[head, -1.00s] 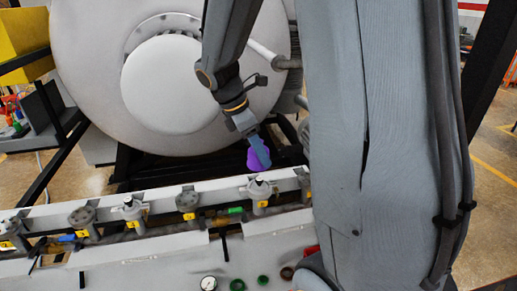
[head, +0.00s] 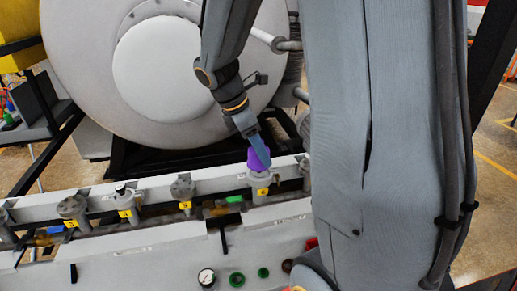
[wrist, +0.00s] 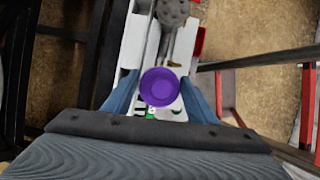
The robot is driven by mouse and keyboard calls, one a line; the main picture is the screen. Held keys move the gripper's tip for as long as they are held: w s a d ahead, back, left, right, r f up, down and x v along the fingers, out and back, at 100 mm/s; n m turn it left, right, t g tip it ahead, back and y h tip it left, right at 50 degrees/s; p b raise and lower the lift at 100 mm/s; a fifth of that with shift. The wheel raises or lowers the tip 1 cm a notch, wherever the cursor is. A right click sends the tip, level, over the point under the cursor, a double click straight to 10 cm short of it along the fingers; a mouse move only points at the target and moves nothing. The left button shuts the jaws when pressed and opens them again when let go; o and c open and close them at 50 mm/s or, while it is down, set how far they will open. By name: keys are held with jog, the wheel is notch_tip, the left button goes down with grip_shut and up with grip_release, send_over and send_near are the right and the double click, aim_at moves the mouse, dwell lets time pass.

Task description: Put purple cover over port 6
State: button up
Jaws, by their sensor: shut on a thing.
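The purple cover (head: 256,161) is held between the blue fingers of my gripper (head: 262,156). In the wrist view the cover (wrist: 160,88) sits between the two fingers, round and with its open-looking face or recessed top towards the camera. In the head view it is right at the top of a grey port (head: 260,181) with a yellow tag, and hides that port's top. I cannot tell whether it touches the port or is just above it. The tag's number is too small to read surely.
More tagged ports stand along the white rail to the left, such as one grey port (head: 183,188) and another (head: 123,198). A port (head: 305,168) stands close on the right. The big round furnace door (head: 165,82) is behind. A gauge (head: 206,278) is in front.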

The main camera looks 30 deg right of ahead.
jog(key=shift+f+b, duration=0.75)
jog(key=shift+f, duration=0.75)
jog(key=shift+f, duration=0.2)
jog(key=o, duration=1.1)
jog(key=shift+o, duration=0.2)
jog(key=b+v, duration=0.1)
jog(key=v, duration=0.6)
jog(key=shift+a+r, duration=0.2)
jog(key=shift+r, duration=0.15)
jog(key=shift+r, duration=0.1)
